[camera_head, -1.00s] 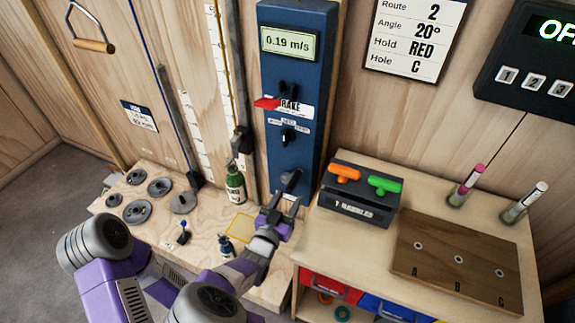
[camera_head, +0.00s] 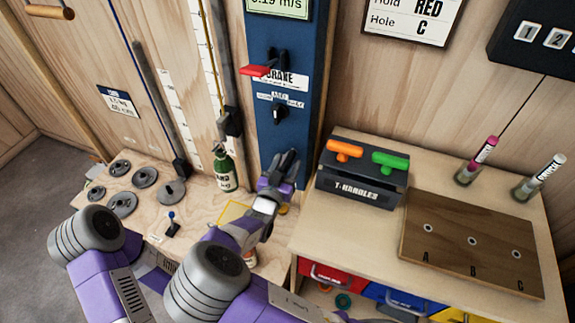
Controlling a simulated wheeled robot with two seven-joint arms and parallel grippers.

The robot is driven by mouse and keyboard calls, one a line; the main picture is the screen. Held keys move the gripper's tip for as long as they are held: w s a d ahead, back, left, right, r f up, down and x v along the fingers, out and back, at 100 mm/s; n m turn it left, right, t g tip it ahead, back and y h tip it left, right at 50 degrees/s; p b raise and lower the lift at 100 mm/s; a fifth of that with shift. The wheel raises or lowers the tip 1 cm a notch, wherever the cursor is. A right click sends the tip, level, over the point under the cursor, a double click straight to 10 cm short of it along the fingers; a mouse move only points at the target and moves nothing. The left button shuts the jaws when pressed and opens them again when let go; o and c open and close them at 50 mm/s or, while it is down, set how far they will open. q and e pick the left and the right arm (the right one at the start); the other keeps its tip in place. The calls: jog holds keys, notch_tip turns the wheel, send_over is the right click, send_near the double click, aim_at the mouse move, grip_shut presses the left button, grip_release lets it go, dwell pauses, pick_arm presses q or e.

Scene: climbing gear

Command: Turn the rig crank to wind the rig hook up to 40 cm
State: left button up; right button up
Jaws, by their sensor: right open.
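The blue rig panel (camera_head: 291,135) stands upright against the wooden wall, with a red brake lever (camera_head: 258,71) and a black knob (camera_head: 279,114). My right gripper (camera_head: 282,165) is open at the lower end of this panel, its fingers pointing up. The crank is not clearly visible; dark parts around the fingers make it hard to separate from the gripper, and I cannot tell whether they touch. A dark slider (camera_head: 231,123) sits on the rail left of the panel, above a green bottle (camera_head: 223,168). I cannot clearly make out the hook. My left gripper is out of view.
Weight discs (camera_head: 144,177) lie on the low wooden bench at left, near a small blue-topped lever (camera_head: 171,219). At right, a cabinet top carries the T-handles box (camera_head: 362,178), a brown hole board (camera_head: 470,245) and two markers. The cabinet's left edge is close to my right arm.

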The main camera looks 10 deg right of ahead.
jog(key=shift+w+d, duration=0.2)
jog(key=shift+w, duration=0.15)
grip_shut()
jog(key=shift+s+d+f, duration=0.2)
jog(key=shift+f, duration=0.05)
dwell(0.4)
jog(key=shift+s+d+f+b, duration=0.3)
jog(key=shift+d+f, duration=0.1)
jog(key=shift+f, duration=0.25)
jog(key=shift+s+d+f+b, duration=0.25)
jog(key=shift+d+f, duration=0.15)
jog(key=shift+f, duration=0.25)
jog(key=shift+s+d+f+b, duration=0.3)
jog(key=shift+d+f, duration=0.1)
jog(key=shift+f, duration=0.25)
